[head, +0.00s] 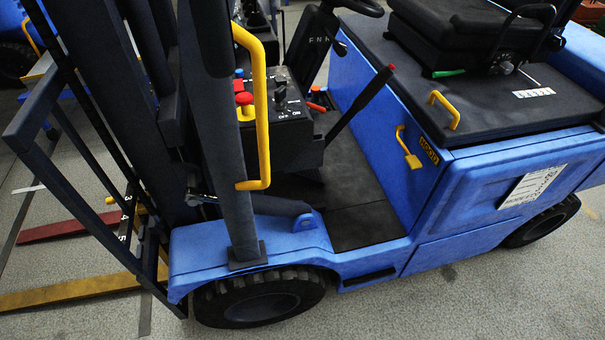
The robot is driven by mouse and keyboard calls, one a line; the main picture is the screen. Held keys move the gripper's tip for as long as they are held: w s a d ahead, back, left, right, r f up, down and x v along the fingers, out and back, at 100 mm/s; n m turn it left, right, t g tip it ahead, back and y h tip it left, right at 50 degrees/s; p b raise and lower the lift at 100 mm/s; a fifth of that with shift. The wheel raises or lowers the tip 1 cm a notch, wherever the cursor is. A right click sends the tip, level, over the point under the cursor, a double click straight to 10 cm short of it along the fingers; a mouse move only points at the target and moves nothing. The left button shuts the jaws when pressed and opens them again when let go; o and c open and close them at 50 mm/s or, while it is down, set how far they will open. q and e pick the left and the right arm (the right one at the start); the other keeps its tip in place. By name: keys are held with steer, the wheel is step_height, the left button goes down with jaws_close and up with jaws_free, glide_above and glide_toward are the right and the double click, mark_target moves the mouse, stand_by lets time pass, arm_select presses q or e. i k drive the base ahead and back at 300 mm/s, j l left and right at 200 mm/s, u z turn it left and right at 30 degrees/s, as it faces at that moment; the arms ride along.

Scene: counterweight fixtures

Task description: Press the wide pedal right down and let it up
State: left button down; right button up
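A blue forklift (470,200) fills the view, with its mast at the left and its seat at the top right. Its dark footwell floor (345,190) lies between the control console and the blue side panel. I cannot make out a wide pedal; the front of the footwell is dark and partly hidden behind the console and the grey post. Neither of my grippers is in view.
A yellow grab handle (263,110) runs along the grey post (232,150). The black console (285,115) carries a red button (244,98). A dark lever (360,103) slants up over the footwell. The step side of the footwell is open.

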mark_target(312, 175)
steer(key=i+l+z, duration=0.1)
steer(key=l, duration=0.3)
steer(key=i+l, duration=0.3)
steer(key=i+l+z, duration=0.15)
steer(key=l, duration=0.35)
steer(key=i+l+z, duration=0.1)
steer(key=i+l, duration=0.2)
steer(key=l, duration=0.1)
